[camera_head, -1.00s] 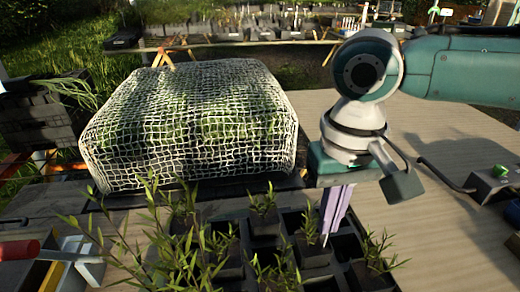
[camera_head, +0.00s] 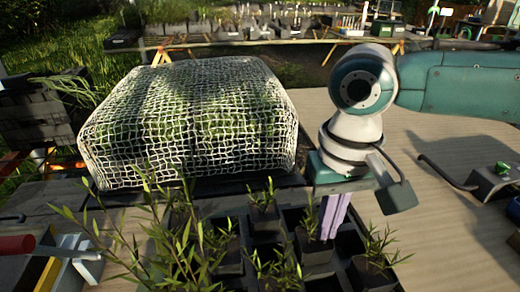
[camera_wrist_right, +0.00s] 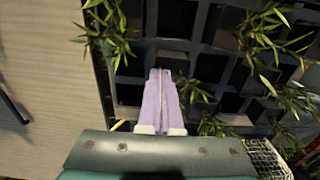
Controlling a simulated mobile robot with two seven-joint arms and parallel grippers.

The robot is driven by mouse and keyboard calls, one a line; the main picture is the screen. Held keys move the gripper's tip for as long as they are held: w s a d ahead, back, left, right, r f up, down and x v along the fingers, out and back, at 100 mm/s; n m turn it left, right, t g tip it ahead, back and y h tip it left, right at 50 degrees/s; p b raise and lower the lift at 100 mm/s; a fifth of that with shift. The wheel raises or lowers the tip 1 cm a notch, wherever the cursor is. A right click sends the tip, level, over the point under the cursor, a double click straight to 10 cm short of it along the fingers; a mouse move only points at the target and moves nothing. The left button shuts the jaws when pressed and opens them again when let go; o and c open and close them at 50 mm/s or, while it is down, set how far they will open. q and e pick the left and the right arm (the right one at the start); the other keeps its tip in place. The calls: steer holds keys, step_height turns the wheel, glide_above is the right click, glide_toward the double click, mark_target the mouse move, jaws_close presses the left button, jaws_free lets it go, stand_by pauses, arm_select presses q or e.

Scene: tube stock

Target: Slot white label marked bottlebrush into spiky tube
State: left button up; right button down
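My right gripper (camera_head: 329,238) points down over the plant tray, its two purple fingers close together. A thin pale strip shows between the fingers in the right wrist view (camera_wrist_right: 158,95); it looks like the white label edge-on. Any writing is unreadable. The fingertips are low, at the right side of a dark square tube (camera_head: 315,255) with a spiky narrow-leaved plant (camera_head: 309,222). I cannot tell whether the label's tip touches the soil. My left gripper is not in view.
Several more tubes with leafy seedlings stand around, one behind (camera_head: 264,210) and one at front right (camera_head: 374,272). A white net-covered block (camera_head: 190,125) is behind the tray. Bare wooden table (camera_head: 450,230) lies to the right.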

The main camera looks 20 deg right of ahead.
steer(key=shift+f, duration=0.15)
steer(key=c, duration=1)
jaws_free()
step_height(320, 180, up, 9)
steer(key=shift+f+p, duration=0.15)
steer(key=shift+p, duration=0.7)
steer(key=shift+r, duration=0.65)
